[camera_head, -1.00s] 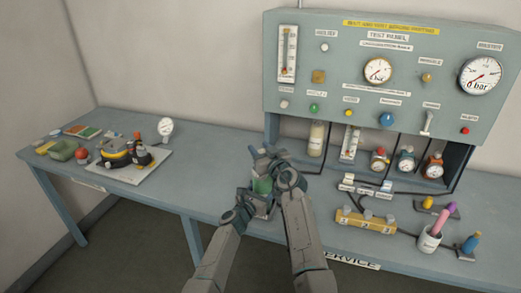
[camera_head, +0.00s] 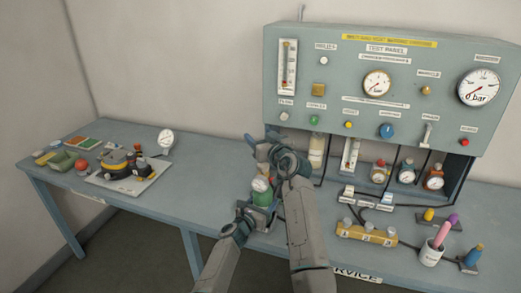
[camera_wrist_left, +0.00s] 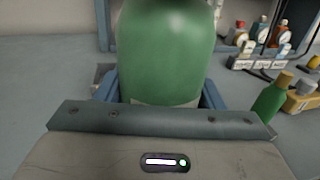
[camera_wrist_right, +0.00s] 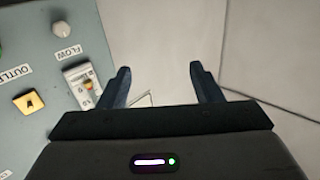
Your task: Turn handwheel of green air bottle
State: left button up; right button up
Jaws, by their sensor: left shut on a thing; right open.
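The green air bottle (camera_head: 263,198) stands upright at the table's front edge, with a round white gauge (camera_head: 261,184) near its top. My left gripper (camera_head: 258,211) is shut around its lower body. In the left wrist view the green body (camera_wrist_left: 166,50) fills the space between the fingers, and its top is out of frame. My right gripper (camera_head: 261,145) is above the bottle, open and empty. The right wrist view shows its spread fingers (camera_wrist_right: 163,85) with only wall between them. I cannot make out the handwheel; my right gripper and arm cover part of that area.
The grey test panel (camera_head: 345,105) stands behind and to the right. A yellow manifold block (camera_head: 366,233) and a white cup (camera_head: 431,252) with coloured items are at right. A white board (camera_head: 150,181) with a breathing set lies at left. The table between is clear.

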aim_at(263, 166)
jog(key=shift+r, duration=0.35)
jog(key=s+d+f+n+g+y, duration=0.6)
jog(key=s+d+f+y, duration=0.1)
jog(key=d+f, duration=0.25)
jog(key=x, duration=0.8)
jog(key=f+x, duration=0.1)
jog(key=x, duration=0.3)
jog(key=shift+a, duration=0.15)
jog(key=shift+c, duration=0.2)
jog(key=c, duration=1)
jog(key=shift+o, duration=0.2)
jog(key=shift+w+d+m+t+h, duration=0.1)
jog(key=shift+m+t+h, duration=0.7)
jog(key=shift+t+h, duration=0.05)
jog(key=shift+w+d+m+t+h, duration=0.1)
jog(key=shift+m+t+h, duration=0.7)
jog(key=shift+t+h, duration=0.05)
